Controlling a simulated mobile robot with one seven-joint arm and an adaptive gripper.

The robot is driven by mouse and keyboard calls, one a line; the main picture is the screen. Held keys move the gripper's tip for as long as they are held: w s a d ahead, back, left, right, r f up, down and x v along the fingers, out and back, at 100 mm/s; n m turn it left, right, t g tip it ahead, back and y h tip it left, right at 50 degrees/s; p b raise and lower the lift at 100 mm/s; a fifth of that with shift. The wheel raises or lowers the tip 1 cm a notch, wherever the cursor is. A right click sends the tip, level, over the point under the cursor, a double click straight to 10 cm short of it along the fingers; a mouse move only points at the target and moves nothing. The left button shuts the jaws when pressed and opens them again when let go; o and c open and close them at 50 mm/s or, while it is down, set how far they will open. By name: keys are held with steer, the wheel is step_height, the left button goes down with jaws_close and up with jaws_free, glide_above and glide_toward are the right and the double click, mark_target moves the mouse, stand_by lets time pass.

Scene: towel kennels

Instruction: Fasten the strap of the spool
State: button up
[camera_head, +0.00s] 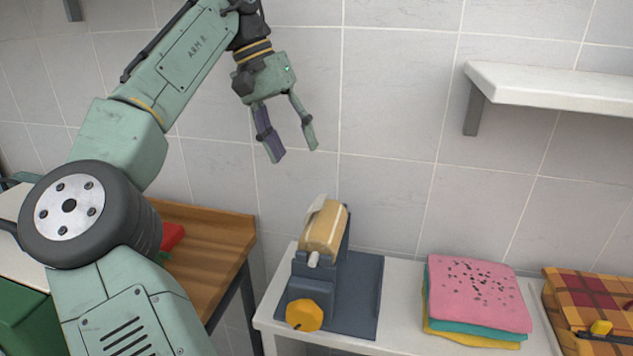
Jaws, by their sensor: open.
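The spool (325,228) is a tan roll mounted on a dark blue-grey stand (358,290) on the white table. A pale strip, perhaps the strap, shows at the spool's upper left; whether it is loose or fastened I cannot tell. A yellow knob (304,315) sits at the front of the stand. My gripper (294,152) is open and empty, pointing down. In the picture it hangs above and slightly left of the spool, apart from it.
Folded pink, teal and yellow towels (478,295) lie right of the stand. A plaid cloth (595,300) with a yellow-and-black item lies farther right. A white shelf (560,88) juts from the tiled wall. A wooden table (215,235) with a red object stands left.

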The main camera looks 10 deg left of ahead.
mark_target(317, 199)
steer(key=x, duration=1)
steer(key=shift+d+f, duration=0.15)
steer(key=shift+f, duration=0.1)
steer(key=shift+c, duration=0.2)
jaws_close()
